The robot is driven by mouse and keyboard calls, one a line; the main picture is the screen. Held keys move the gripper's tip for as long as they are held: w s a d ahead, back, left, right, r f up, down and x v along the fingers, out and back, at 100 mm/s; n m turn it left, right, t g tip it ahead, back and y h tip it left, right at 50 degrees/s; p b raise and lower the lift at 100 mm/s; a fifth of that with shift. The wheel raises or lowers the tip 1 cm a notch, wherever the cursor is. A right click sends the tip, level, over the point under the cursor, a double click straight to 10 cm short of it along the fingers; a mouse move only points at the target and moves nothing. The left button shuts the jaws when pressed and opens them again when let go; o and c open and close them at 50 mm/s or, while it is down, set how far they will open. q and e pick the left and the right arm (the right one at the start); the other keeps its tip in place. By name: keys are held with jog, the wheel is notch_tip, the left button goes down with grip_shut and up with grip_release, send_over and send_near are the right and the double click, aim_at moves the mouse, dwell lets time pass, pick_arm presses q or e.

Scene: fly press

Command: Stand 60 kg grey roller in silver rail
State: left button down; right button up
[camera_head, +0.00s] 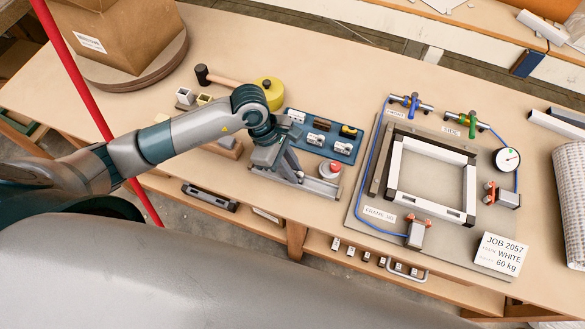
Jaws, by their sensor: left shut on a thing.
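My left gripper (285,166) points down over the silver rail (306,183), which lies on the bench near its front edge. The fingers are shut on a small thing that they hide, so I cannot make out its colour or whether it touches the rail. A blue tray (345,157) just behind and to the right holds several small rollers (317,139) in white and dark or yellow tones. I cannot pick out the grey roller for sure. My right gripper is out of view.
A white frame (433,149) lies on a grey board with clamps, a blue hose and a gauge (508,159). A card (500,254) reads JOB 2057, WHITE, 60 kg. A mallet (217,79), yellow round object (270,91) and cardboard box (118,32) stand behind my left arm.

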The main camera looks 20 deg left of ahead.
pick_arm(q)
jog(key=shift+f, duration=0.1)
dwell(0.5)
jog(key=c, duration=1.4)
grip_release()
jog(key=shift+r+p, duration=1.65)
jog(key=shift+r, duration=1.85)
